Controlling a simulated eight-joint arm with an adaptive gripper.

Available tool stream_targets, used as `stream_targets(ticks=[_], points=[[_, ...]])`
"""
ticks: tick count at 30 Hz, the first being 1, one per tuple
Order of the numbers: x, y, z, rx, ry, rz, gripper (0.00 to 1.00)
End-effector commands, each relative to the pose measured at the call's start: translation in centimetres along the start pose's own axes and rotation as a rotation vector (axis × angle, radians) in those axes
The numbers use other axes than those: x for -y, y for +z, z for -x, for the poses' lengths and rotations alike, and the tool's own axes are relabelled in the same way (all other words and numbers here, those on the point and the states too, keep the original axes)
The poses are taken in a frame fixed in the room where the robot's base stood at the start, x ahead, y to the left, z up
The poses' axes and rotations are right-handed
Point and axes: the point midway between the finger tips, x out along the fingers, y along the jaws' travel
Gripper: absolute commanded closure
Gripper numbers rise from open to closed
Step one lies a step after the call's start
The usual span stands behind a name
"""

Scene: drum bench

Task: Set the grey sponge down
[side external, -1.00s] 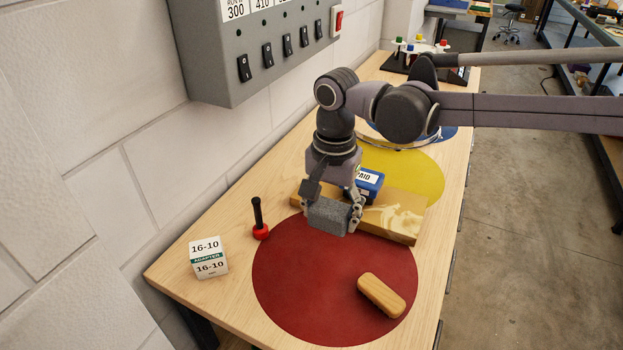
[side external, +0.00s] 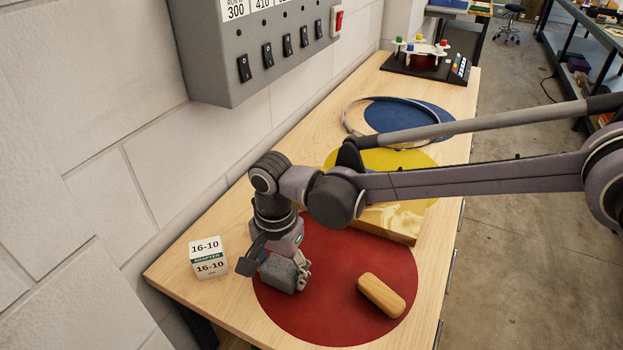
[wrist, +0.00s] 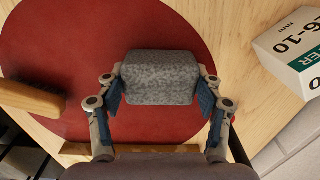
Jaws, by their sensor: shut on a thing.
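The grey sponge (side external: 277,271) is a speckled block held between the fingers of my gripper (side external: 274,268). In the side view it overlaps the left part of the red disc (side external: 312,322) on the bench. The wrist view shows the sponge (wrist: 160,78) gripped at both ends, with the red disc (wrist: 70,50) behind it. My gripper (wrist: 160,88) is shut on it. Its underside is hidden, so I cannot tell if it touches the disc.
A wooden block (side external: 381,295) lies on the disc's right part. A white 16-10 box (side external: 208,258) stands left of my gripper. Behind are a long wooden piece (side external: 400,222), a yellow disc (side external: 405,159), a hoop (side external: 346,119) and a blue disc (side external: 400,115). The disc's front is clear.

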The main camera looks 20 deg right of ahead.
Motion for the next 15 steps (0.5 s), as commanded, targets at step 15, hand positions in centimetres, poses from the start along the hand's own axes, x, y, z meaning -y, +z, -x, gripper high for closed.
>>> stream_targets(ticks=[15], points=[[-0.01,-0.03,-0.68,0.000,0.000,0.000,0.16]])
